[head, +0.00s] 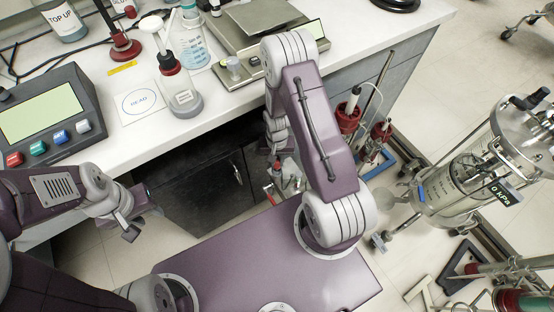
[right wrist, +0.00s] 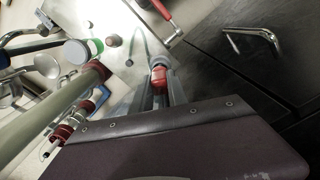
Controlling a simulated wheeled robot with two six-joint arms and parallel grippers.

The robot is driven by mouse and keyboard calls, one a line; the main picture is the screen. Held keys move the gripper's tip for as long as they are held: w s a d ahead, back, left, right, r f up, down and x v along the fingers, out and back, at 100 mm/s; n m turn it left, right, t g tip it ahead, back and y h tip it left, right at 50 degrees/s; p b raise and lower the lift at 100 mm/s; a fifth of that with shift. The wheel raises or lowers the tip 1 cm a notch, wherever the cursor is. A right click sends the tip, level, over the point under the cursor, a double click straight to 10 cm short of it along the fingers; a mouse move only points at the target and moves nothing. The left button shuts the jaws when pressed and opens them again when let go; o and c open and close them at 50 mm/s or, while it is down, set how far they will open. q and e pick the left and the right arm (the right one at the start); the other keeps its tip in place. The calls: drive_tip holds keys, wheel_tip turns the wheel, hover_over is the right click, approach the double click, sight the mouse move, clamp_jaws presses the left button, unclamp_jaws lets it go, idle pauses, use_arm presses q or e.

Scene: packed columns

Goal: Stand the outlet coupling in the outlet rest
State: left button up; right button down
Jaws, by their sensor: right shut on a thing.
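My right gripper (right wrist: 160,92) is shut on a small red piece with a pale grey collar, which I take to be the outlet coupling (right wrist: 158,76). In the head view my right gripper (head: 286,178) hangs low in front of the dark cabinet, partly hidden by my arm, and the held piece is too small to make out. My left gripper (head: 143,217) is empty, its fingers apart, below the bench's front edge. I cannot single out the outlet rest in either view.
The white bench (head: 225,110) carries a control box (head: 48,115), a bottle (head: 180,92) and a balance (head: 255,65). A red-capped column (head: 348,112) stands beside the cabinet. A large glass vessel (head: 450,185) stands at right. Floor shows between them.

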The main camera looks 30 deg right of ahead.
drive_tip(key=shift+f+b, duration=0.35)
drive_tip(key=shift+f, duration=0.25)
drive_tip(key=c, duration=1.2)
unclamp_jaws()
drive_tip(key=shift+r, duration=0.1)
wheel_tip(320, 180, up, 9)
drive_tip(key=shift+f+p, duration=0.1)
drive_tip(key=shift+p, duration=1.1)
